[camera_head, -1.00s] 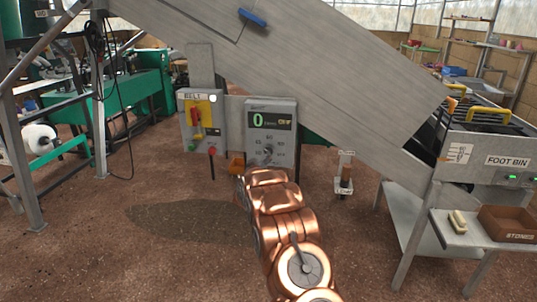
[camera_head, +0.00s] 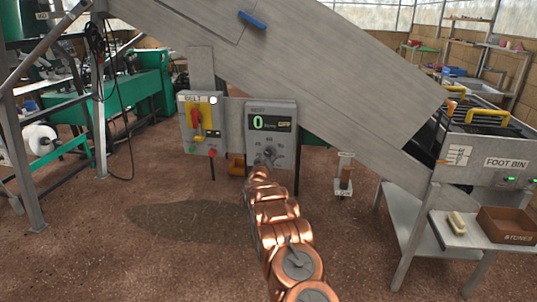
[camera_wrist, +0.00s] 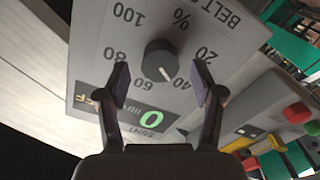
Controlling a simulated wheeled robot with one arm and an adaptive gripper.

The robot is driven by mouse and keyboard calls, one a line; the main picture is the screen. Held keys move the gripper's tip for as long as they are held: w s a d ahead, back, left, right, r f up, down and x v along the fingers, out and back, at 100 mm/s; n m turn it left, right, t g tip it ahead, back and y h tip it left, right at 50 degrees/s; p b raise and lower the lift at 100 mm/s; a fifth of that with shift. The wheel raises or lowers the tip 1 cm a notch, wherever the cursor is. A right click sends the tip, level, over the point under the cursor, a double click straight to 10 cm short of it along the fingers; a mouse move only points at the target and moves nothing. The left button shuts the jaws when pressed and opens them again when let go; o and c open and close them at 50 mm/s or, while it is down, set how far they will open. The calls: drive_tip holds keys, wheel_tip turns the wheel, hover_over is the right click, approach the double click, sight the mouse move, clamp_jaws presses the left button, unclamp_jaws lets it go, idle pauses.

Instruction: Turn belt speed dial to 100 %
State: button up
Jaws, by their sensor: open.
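The belt speed dial (camera_wrist: 160,61) is a dark round knob with a white pointer line, on a grey panel (camera_wrist: 222,28) marked 20 to 100 %. In the wrist view, its pointer faces down, between the 40 and 60 marks and nearer 40. My gripper (camera_wrist: 160,82) is open, its fingers on either side of the dial's lower part; I cannot tell if they touch it. In the head view, the speed panel (camera_head: 284,112) stands upright under the chute, and my arm reaches its lower part. Its green display (camera_head: 258,122) reads 0, with OFF beside it.
The BELT switch box (camera_head: 186,135), with a red-handled switch on yellow, is left of the speed panel. A sloping metal chute (camera_head: 330,85) hangs above. A small LOW-labelled stand (camera_head: 344,182) and the foot bin table (camera_head: 425,225) are to the right. The floor in front is open.

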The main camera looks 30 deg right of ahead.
sight(269, 152)
drive_tip(key=shift+p+x, duration=0.4)
drive_tip(key=shift+x, duration=0.95)
drive_tip(key=shift+w, duration=0.1)
drive_tip(key=shift+c, duration=0.2)
drive_tip(key=c, duration=1.1)
